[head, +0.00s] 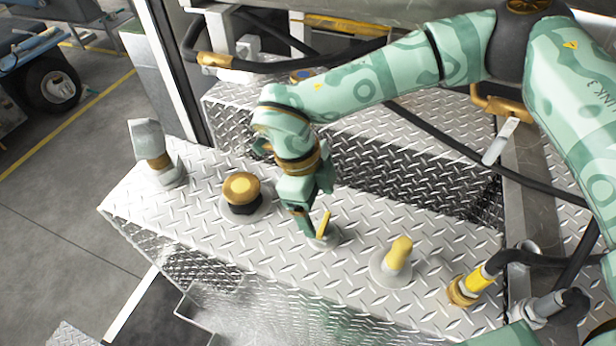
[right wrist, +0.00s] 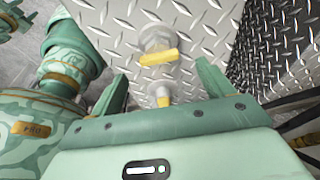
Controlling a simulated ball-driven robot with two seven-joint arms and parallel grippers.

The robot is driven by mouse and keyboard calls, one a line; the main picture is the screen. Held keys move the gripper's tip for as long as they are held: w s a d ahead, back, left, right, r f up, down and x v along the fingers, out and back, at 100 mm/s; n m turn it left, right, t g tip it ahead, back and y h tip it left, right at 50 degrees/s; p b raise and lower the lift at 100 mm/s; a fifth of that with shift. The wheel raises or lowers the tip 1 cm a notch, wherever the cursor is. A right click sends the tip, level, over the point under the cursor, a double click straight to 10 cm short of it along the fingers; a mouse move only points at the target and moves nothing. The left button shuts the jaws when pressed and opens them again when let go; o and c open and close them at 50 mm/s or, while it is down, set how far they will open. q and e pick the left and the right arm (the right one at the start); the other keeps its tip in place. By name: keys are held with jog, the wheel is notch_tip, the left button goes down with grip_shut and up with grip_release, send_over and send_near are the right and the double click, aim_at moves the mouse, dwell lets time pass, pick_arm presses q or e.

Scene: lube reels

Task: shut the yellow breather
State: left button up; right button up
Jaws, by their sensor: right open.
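My right gripper (head: 312,212) points down over the middle of the metal box, open, close behind a small fitting with a slanted yellow lever (head: 323,225). I cannot tell whether a finger touches this lever. To its right a yellow-topped knob (head: 398,255) stands on a grey round base. Which one is the breather is not clear from the frames. In the right wrist view, the fingers (right wrist: 160,88) are apart. A yellow bar on a grey fitting (right wrist: 158,58) lies beyond them, and a smaller yellow-tipped piece (right wrist: 163,100) shows between them.
A yellow and black cap (head: 241,190) and a grey fitting with a brass band (head: 152,155) stand left on the tread-plate box (head: 290,265). A yellow-collared hose coupling (head: 472,284) stands right. A black hose (head: 440,130) crosses behind. Bare plate lies between the fittings.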

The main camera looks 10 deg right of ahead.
aim_at(324, 223)
jog(key=x, duration=0.3)
jog(key=shift+f, duration=0.4)
jog(key=shift+s+d+f+b, duration=0.1)
jog(key=shift+f+b, duration=0.2)
